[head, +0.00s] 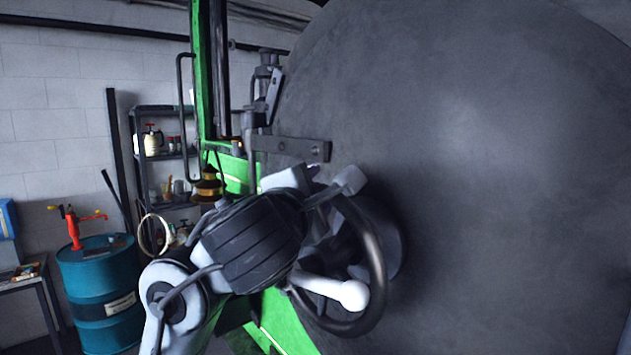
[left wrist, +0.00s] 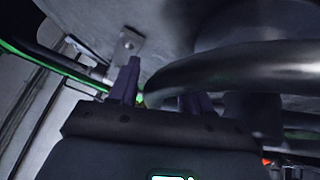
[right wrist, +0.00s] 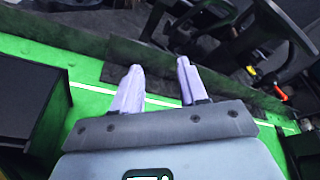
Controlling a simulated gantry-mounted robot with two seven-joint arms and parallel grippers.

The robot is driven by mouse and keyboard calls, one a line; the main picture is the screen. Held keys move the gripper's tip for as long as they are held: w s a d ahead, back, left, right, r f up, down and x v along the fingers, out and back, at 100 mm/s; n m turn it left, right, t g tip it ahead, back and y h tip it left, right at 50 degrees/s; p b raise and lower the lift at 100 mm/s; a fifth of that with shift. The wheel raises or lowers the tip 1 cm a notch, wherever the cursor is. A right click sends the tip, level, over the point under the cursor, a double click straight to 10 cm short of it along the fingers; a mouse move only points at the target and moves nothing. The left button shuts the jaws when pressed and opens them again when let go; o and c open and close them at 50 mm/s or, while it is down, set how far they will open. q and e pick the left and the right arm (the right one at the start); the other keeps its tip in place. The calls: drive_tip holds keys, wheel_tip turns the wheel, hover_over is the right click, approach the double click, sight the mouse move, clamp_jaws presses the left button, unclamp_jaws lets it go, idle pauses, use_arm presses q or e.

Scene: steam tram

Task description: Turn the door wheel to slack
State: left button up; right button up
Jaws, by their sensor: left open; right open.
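The door wheel (head: 377,262) is a dark ring with pale spoke-like handles, mounted on the big round grey door (head: 490,180). My left gripper (head: 328,190) is at the upper left of the wheel rim and hides part of it. In the left wrist view its dark fingers (left wrist: 160,88) are apart, with the thick rim (left wrist: 250,72) passing close by them; I cannot tell whether they touch it. My right gripper (right wrist: 158,82) shows only in the right wrist view, open and empty above a green surface with a white line.
A grey hinge strap (head: 290,147) juts over the door just above my left gripper. A teal drum (head: 98,285) and a dark shelf (head: 165,155) stand at the left by a white block wall. Dark levers (right wrist: 265,65) show in the right wrist view.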

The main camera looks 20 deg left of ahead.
use_arm(q)
drive_tip(key=shift+w, duration=0.35)
clamp_jaws()
drive_tip(key=shift+a, duration=0.1)
